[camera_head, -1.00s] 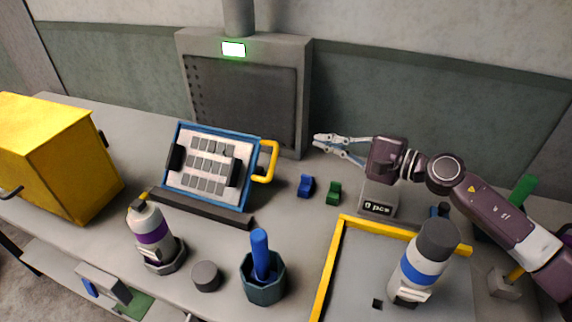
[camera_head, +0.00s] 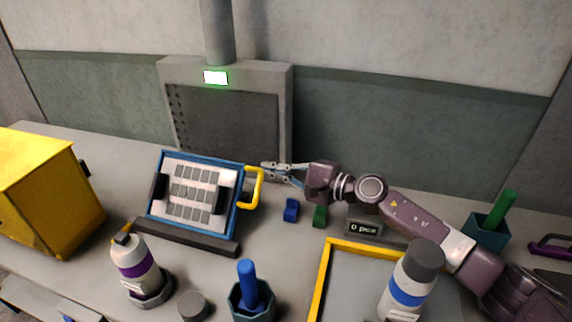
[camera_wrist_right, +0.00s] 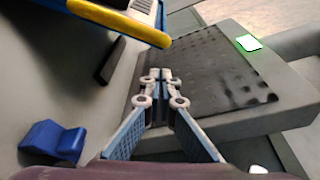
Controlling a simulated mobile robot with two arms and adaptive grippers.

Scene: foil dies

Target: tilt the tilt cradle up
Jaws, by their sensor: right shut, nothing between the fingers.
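The tilt cradle (camera_head: 170,228) is a blue frame with a pale panel of grey tiles, leaning up at a slant behind a dark bar at the left centre of the head view. Its yellow handle (camera_head: 257,187) is on its right side. The handle also shows across the top of the right wrist view (camera_wrist_right: 120,22). My right gripper (camera_head: 265,165) is just behind and above the handle in the head view, shut and empty; its closed fingertips show in the right wrist view (camera_wrist_right: 160,74). I cannot tell whether it touches the handle. My left gripper is not in view.
A grey panel unit (camera_head: 283,110) with a green light stands behind. Blue (camera_head: 291,209) and green (camera_head: 320,216) small blocks sit right of the handle. A yellow box (camera_head: 40,190) is at left. Bottles, a blue-handled tool and a yellow-edged tray (camera_head: 322,275) stand in front.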

